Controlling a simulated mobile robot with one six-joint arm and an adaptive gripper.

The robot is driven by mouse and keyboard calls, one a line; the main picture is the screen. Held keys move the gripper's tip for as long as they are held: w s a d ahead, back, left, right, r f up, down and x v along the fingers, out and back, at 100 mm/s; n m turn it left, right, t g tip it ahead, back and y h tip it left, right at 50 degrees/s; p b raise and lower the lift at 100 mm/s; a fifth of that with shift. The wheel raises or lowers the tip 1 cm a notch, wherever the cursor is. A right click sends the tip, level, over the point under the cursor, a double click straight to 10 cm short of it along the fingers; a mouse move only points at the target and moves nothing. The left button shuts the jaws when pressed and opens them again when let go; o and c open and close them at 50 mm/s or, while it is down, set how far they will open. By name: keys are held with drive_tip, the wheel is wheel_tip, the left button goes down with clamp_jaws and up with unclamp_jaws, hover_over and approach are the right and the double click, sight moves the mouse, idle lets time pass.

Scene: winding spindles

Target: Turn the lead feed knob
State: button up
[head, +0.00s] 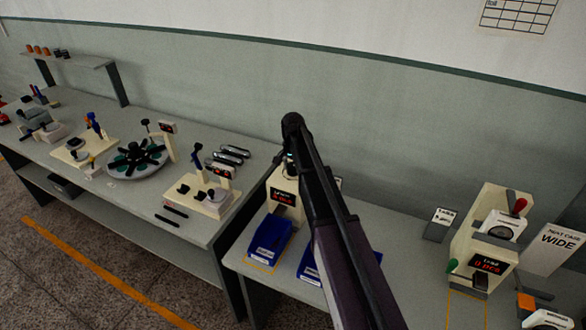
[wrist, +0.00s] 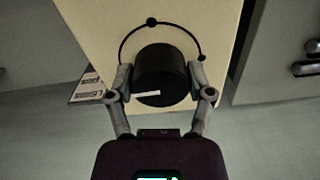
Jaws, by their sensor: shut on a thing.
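The black round knob (wrist: 160,68) stands out from a cream panel (wrist: 88,25) in the wrist view. It has a white mark near its lower edge, pointing left and slightly down. A thin black arc with a larger dot at the top and a smaller dot at the right curves around it. My gripper (wrist: 160,80) is shut on the knob, one finger on each side. In the head view, a cream unit with a small red-lit display (head: 285,197) stands behind my arm. My arm hides the knob and my gripper there.
Blue trays (head: 269,238) lie in front of the unit. At right stands another cream unit with a red display (head: 487,263) and a sign reading WIDE (head: 556,246). A bench at left holds a round dark-armed fixture (head: 138,157) and several small stations. Bare bench lies right of my arm.

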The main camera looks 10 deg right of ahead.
drive_tip(key=shift+m, duration=0.3)
drive_tip(key=o, duration=1.1)
